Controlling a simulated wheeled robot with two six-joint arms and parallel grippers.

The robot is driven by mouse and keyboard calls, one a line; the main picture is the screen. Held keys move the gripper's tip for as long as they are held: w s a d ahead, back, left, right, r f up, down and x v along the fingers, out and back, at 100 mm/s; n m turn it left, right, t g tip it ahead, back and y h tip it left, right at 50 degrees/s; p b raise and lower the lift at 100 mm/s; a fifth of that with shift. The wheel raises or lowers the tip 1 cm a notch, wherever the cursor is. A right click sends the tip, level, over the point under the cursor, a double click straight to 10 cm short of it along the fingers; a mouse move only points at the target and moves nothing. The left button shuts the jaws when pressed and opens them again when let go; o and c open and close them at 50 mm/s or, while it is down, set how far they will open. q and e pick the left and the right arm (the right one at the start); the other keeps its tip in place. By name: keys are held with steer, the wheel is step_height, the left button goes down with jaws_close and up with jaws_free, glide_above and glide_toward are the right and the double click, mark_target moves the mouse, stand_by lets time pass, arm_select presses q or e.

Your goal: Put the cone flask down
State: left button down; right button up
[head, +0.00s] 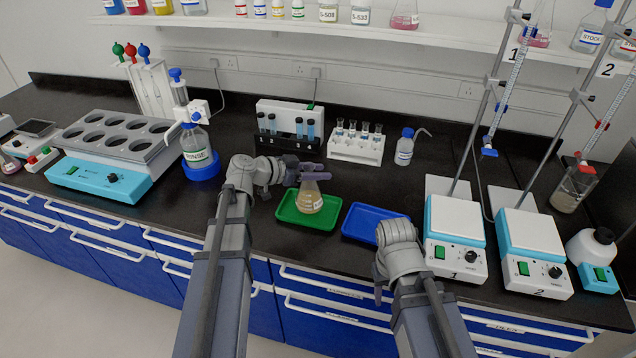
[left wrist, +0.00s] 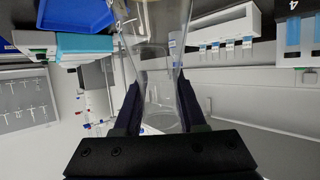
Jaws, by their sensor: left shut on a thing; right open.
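The cone flask (head: 309,203), clear glass with a pale amber liquid, is upright over the green tray (head: 288,213). I cannot tell whether its base touches the tray. My left gripper (head: 311,174) is shut on the flask's neck, coming from the left. In the left wrist view, the flask's glass (left wrist: 158,75) stands between the two dark fingers (left wrist: 160,112). My right arm is bent at the front of the bench, right of the blue tray; its fingers do not show.
The empty blue tray (head: 352,232) lies right of the green tray. A white rack of small flasks (head: 356,151) and a dark tube rack (head: 287,142) stand behind. The RINSE bottle (head: 198,150) is left; stirrer 1 (head: 455,252) is right. Bare black bench lies behind the trays.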

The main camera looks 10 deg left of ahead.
arm_select(q)
steer(key=shift+f+b, duration=0.85)
steer(key=shift+f, duration=0.45)
steer(key=shift+f, duration=0.15)
steer(key=shift+c, duration=2.4)
jaws_free()
steer(key=shift+a+r, duration=0.1)
steer(key=shift+r, duration=0.25)
steer(key=p+v, duration=0.4)
steer(key=v, duration=0.7)
steer(key=shift+s+a+r+p, duration=0.15)
steer(key=shift+s+a+p, duration=0.1)
steer(key=shift+p, duration=0.05)
